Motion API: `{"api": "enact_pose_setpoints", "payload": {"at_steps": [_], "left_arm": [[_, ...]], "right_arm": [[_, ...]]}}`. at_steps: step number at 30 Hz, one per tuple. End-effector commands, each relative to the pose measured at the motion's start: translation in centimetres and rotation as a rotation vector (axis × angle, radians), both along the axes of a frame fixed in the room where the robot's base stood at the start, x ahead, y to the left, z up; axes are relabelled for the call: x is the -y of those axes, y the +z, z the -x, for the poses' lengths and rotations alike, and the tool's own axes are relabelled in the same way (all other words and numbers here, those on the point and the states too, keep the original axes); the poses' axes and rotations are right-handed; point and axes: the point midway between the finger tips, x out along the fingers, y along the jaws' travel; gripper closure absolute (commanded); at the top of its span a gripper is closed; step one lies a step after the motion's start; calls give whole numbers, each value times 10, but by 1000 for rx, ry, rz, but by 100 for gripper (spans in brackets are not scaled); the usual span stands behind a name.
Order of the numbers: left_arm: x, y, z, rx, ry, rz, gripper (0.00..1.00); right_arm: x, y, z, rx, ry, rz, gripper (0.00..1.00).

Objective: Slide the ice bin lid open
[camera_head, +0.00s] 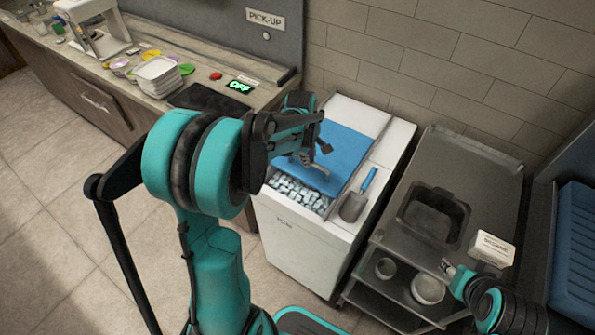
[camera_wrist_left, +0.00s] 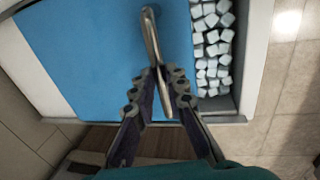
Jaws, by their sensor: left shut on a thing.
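The ice bin (camera_head: 312,240) is a white chest in the middle of the head view. Its blue lid (camera_head: 345,150) is partly open, and ice cubes (camera_head: 300,193) show in the gap at the front. In the left wrist view the lid (camera_wrist_left: 90,60) is at the left and the ice (camera_wrist_left: 212,50) at the right. My left gripper (camera_wrist_left: 164,78) is shut on the metal lid handle (camera_wrist_left: 151,38), near one end of the bar. In the head view the left gripper (camera_head: 310,158) is over the lid. My right gripper (camera_head: 449,268) is low at the right, apart from the bin; its fingers are too small to read.
A scoop (camera_head: 355,205) with a blue handle lies on the bin's right rim. A steel cart (camera_head: 480,165) with a sunken well stands to the right, with bowls (camera_head: 428,289) on its lower shelf. A counter (camera_head: 150,92) with stacked dishes is at the left.

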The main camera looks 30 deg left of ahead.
Motion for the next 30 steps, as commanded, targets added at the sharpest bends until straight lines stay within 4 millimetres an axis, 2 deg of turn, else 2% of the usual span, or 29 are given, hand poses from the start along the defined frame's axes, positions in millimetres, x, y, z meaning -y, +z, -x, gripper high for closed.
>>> {"api": "enact_pose_setpoints", "payload": {"at_steps": [1, 6, 12, 15, 21, 30], "left_arm": [[2, 0, -18, 1, -3, 0, 100], [6, 1, -70, 1, -2, 1, 100], [10, 1, -119, 0, -1, 0, 100], [11, 1, -136, 0, -1, 0, 100], [13, 1, -156, 0, -1, 0, 100], [13, 0, -160, 0, 0, 0, 100]], "right_arm": [[0, 1, 0, 0, 0, 0, 60], [0, 5, 0, 0, 0, 0, 60], [0, 11, 0, 0, 0, 0, 60], [0, 14, 0, 0, 0, 0, 60], [0, 16, 0, 0, 0, 0, 60], [0, 16, 0, 0, 0, 0, 60]]}}
